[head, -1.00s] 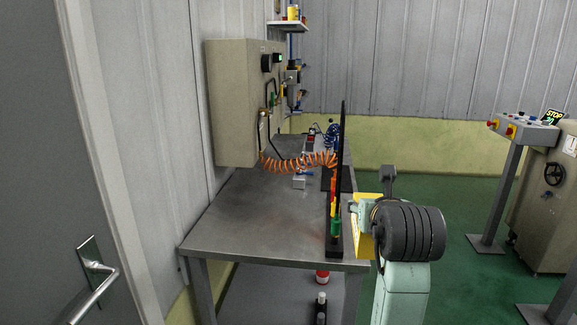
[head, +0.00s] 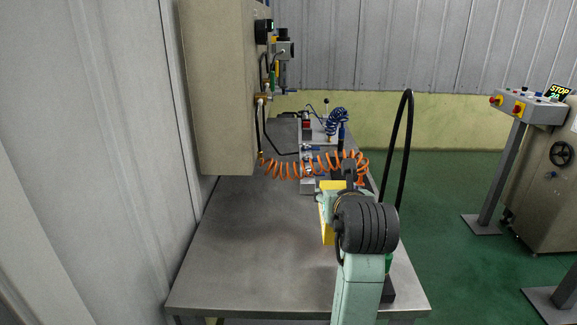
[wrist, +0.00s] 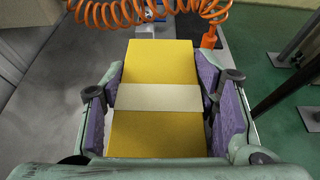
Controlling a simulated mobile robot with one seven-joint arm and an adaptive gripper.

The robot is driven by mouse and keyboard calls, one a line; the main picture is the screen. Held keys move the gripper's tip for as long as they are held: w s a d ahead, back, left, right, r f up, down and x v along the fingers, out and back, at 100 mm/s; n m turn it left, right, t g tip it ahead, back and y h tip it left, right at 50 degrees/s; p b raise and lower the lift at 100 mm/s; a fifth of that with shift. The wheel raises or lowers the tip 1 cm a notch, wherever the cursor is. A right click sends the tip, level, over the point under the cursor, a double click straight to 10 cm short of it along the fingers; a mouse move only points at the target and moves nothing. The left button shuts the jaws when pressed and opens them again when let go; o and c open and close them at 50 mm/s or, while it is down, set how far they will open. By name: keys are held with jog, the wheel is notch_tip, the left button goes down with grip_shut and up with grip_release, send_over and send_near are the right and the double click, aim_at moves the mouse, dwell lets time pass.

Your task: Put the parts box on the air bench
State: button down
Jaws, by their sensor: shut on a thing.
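The parts box (wrist: 150,62) is yellow with a cream band, held between the purple-padded fingers of my gripper (wrist: 163,98) in the wrist view. In the head view a yellow side of the box (head: 327,226) shows at the left of my arm; the rest is hidden. The air bench (head: 245,255) is a grey metal table with a bare near surface. My gripper and the box appear over the right part of the bench. I cannot tell the height of the box above the top.
A coiled orange hose (head: 310,166) hangs across the bench just beyond my gripper. A wall cabinet (head: 218,85) overhangs the left side. A black hose (head: 406,130) arches at the right. Fittings and a blue coil (head: 338,120) stand at the back. The near left of the bench is clear.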

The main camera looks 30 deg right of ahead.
jog(key=shift+w+f, duration=0.2)
jog(key=shift+f, duration=0.1)
jog(key=shift+f+p, duration=0.6)
jog(key=shift+f, duration=4.15)
jog(key=shift+f, duration=0.15)
jog(key=c, duration=0.6)
grip_release()
